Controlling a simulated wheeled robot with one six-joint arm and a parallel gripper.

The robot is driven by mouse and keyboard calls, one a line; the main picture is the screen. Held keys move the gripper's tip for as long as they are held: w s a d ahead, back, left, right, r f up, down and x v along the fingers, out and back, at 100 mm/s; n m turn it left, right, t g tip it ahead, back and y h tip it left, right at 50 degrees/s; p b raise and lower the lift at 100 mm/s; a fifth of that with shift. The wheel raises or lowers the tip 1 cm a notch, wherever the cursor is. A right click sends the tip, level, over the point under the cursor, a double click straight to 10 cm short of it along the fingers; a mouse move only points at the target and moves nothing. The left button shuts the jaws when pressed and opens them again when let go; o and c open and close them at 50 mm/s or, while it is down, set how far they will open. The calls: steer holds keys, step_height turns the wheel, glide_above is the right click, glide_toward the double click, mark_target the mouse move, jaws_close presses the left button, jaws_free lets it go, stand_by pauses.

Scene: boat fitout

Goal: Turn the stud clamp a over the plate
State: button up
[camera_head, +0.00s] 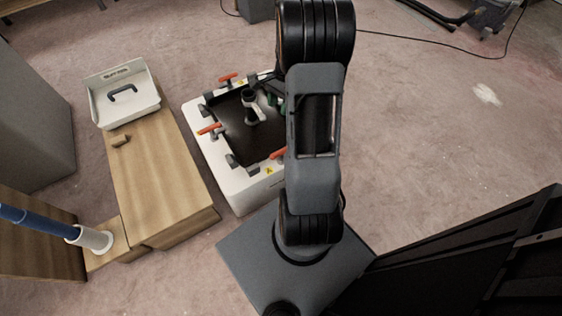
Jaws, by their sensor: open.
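A black plate (232,119) lies on top of a white box (237,193) in the middle. Stud clamps with orange handles sit around its edge: one at the back (228,77), one at the left (209,128) and one at the front right (278,153), partly behind my arm. No label shows which is clamp a. A pale, dark-topped fitting (251,105) stands on the plate. My gripper (272,93) appears as a dark shape with green bits over the plate's right back part, mostly hidden behind my arm. Its fingertips are unclear, and I see nothing held.
A blue pole in a white collar (94,239) is at lower left.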

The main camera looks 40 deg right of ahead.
mark_target(281, 150)
steer(key=d+f+m+y+b, duration=0.1)
steer(key=d+f+m+b, duration=0.25)
steer(key=f, duration=0.65)
steer(key=b+x, duration=0.2)
steer(key=x, duration=0.2)
steer(key=b+x, duration=0.1)
steer(key=x, duration=0.4)
steer(key=s+b+x, duration=0.1)
steer(key=b+x, duration=0.1)
steer(key=x, duration=0.2)
steer(key=shift+d+f+b, duration=0.1)
steer(key=shift+f+b, duration=0.1)
steer(key=shift+b, duration=0.1)
steer(key=shift+s, duration=0.1)
steer(key=c, duration=0.9)
steer(key=shift+n, duration=0.25)
